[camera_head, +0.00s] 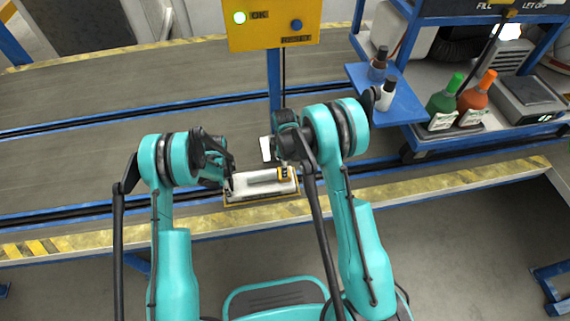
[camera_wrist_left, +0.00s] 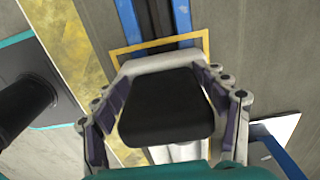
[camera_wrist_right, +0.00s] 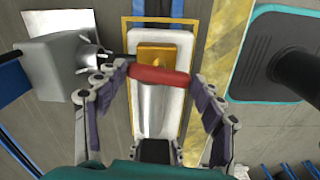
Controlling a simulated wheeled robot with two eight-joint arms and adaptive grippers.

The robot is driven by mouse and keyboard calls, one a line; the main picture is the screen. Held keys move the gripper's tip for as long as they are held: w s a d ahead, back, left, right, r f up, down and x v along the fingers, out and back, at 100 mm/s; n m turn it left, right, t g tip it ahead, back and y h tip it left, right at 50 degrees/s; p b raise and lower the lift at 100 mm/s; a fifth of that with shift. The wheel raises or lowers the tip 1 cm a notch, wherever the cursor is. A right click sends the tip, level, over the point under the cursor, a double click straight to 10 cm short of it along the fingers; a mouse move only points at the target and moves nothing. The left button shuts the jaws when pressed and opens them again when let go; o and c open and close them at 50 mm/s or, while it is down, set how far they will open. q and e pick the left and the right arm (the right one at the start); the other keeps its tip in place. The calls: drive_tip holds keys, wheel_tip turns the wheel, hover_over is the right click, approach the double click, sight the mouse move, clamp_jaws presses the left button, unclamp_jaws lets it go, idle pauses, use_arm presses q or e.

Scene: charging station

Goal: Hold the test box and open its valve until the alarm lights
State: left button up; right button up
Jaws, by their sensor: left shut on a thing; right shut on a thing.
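The test box (camera_head: 245,186), white with a grey cylinder on top, lies inside a yellow rectangular outline (camera_head: 262,201). It also shows in the right wrist view (camera_wrist_right: 180,105). My left gripper (camera_wrist_left: 168,95) is shut on the black block (camera_wrist_left: 165,110) at the box's left end. The valve, a yellow block (camera_wrist_right: 157,53) with a red bar handle (camera_wrist_right: 160,77), sits at the other end. My right gripper (camera_wrist_right: 160,80) is shut on the red handle. The yellow panel (camera_head: 265,38) has a lit green lamp (camera_head: 239,18) marked OK and an unlit blue round part (camera_head: 296,25).
A blue shelf (camera_head: 400,105) at the right holds two small bottles. A green bottle (camera_head: 443,104) and an orange bottle (camera_head: 475,100) stand beside it on a cart. A blue post (camera_head: 273,82) rises behind the box. The grey belt at the left (camera_head: 70,100) is clear.

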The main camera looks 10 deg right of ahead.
drive_tip(key=shift+s+a+f, duration=0.15)
drive_tip(key=shift+a, duration=0.1)
drive_tip(key=o, duration=1.2)
drive_tip(key=shift+c, duration=0.2)
drive_tip(key=shift+d, duration=0.1)
wheel_tip(320, 180, up, 12)
drive_tip(key=shift+r, duration=0.2)
drive_tip(key=shift+s, duration=0.1)
